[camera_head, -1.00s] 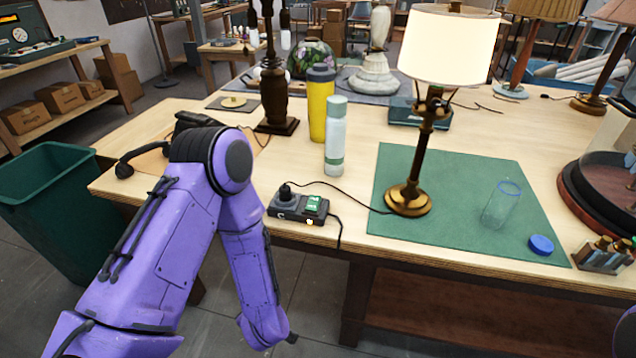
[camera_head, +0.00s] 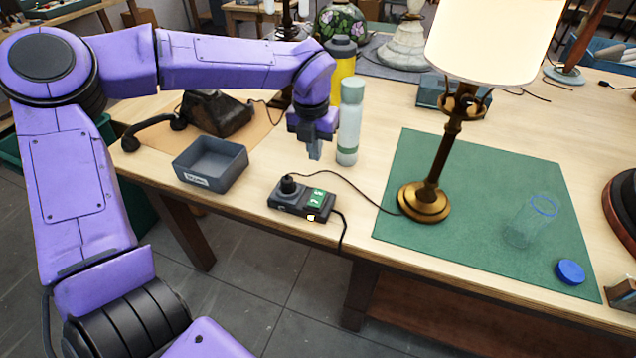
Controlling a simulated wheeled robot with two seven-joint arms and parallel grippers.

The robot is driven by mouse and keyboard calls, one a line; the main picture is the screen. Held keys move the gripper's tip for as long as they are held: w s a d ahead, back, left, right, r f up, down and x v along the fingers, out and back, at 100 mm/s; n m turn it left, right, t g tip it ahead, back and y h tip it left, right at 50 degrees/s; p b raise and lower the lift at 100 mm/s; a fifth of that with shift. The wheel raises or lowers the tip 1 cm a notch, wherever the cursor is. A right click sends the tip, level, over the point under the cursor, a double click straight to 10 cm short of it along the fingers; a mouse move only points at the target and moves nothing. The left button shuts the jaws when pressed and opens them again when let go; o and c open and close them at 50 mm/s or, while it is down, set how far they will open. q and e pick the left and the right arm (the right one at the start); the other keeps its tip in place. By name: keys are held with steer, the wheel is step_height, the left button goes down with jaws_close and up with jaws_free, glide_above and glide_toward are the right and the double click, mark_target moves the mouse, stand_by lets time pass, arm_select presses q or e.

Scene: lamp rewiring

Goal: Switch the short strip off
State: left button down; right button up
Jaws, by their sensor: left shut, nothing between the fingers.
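The short strip (camera_head: 291,208) is a small dark power strip near the table's front edge. A black plug stands in its left end, and a green switch (camera_head: 315,198) with white marks is at its right end. A small light glows on its front side. My left gripper (camera_head: 315,153) is shut and empty, pointing down above and behind the strip, apart from it. A black cord runs from the plug to the lit lamp (camera_head: 425,202) with the brass base. My right gripper is not in view.
A white-green bottle (camera_head: 349,125) stands close to the right of my left gripper, with a yellow bottle (camera_head: 342,70) behind. A grey bin (camera_head: 211,165) and black telephone (camera_head: 215,113) are at left. The green mat (camera_head: 470,240) holds a clear glass (camera_head: 530,222) and blue lid (camera_head: 570,271).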

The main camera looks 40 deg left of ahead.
mark_target(317, 193)
arm_select(q)
steer(key=f+p, duration=0.1)
steer(key=f, duration=0.7)
steer(key=w+f+p, duration=0.1)
steer(key=f, duration=0.3)
steer(key=shift+a+p, duration=0.2)
steer(key=shift+p, duration=0.1)
steer(key=shift+f, duration=0.3)
steer(key=shift+w+f+b, duration=0.1)
steer(key=shift+f+b, duration=0.2)
steer(key=shift+s+d+r+p, duration=0.15)
steer(key=shift+s+p, duration=0.2)
steer(key=shift+s, duration=0.45)
